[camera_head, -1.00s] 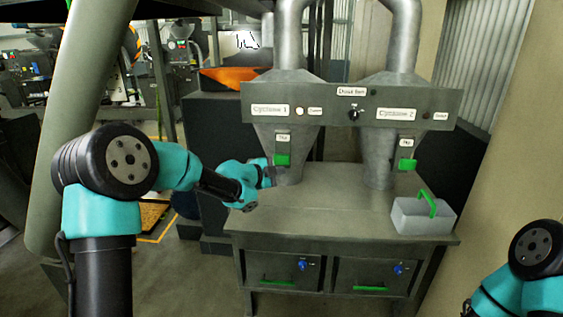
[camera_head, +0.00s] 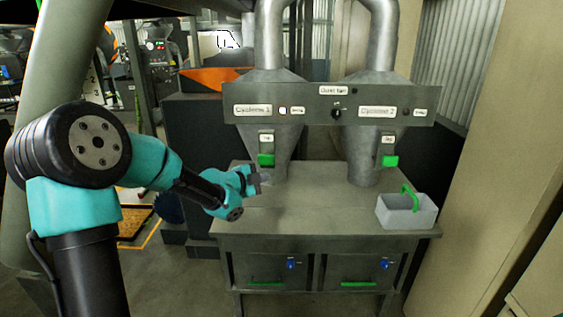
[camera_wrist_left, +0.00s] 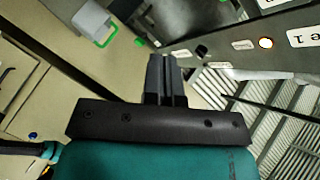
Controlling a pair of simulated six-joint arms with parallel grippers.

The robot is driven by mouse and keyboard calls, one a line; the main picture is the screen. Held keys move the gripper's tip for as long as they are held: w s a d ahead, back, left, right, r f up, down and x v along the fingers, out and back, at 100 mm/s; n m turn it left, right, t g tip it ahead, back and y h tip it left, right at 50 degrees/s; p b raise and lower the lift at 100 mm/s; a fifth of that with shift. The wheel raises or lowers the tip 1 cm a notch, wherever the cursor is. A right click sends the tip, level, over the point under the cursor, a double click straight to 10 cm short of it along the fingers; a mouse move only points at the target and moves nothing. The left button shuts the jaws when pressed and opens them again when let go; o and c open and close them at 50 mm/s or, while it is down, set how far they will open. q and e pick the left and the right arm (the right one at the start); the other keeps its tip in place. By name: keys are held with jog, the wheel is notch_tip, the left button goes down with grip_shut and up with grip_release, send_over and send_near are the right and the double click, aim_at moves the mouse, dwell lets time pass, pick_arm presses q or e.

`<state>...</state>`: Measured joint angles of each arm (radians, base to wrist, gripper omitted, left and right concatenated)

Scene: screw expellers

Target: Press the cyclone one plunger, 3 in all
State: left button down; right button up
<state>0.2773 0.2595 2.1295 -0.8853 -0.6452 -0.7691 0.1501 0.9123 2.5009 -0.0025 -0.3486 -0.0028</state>
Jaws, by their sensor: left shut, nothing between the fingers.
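The Cyclone 1 hopper (camera_head: 264,95) stands on the left of the metal bench, with a green block (camera_head: 266,160) under a small label on its front, which I take for its plunger. A lit round light or button (camera_head: 282,111) sits right of the "Cyclone 1" label; it also shows in the left wrist view (camera_wrist_left: 266,43). My left gripper (camera_head: 257,182) is just below and left of the green block, apparently apart from it. In the left wrist view its fingers (camera_wrist_left: 167,62) are together and empty. My right gripper is not in view.
The Cyclone 2 hopper (camera_head: 372,90) has a similar green block (camera_head: 390,161). A grey bin (camera_head: 405,215) with a green handle stands at the bench's right end. The bench top (camera_head: 310,205) between is clear. Drawers with green handles are below.

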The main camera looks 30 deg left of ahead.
aim_at(269, 160)
pick_arm(q)
jog(key=shift+a, duration=0.15)
jog(key=w+a, duration=0.3)
jog(key=w, duration=0.5)
jog(key=shift+a, duration=0.3)
dwell(2.2)
jog(key=shift+w+a, duration=0.2)
jog(key=shift+w, duration=0.1)
jog(key=shift+w+a, duration=0.25)
jog(key=shift+w, duration=0.3)
jog(key=shift+w+a, duration=0.2)
jog(key=shift+w, duration=0.3)
dwell(1.7)
jog(key=shift+s, duration=0.1)
jog(key=shift+s+d, duration=0.35)
jog(key=shift+s, duration=0.3)
jog(key=shift+s+d, duration=0.3)
jog(key=shift+s, duration=0.35)
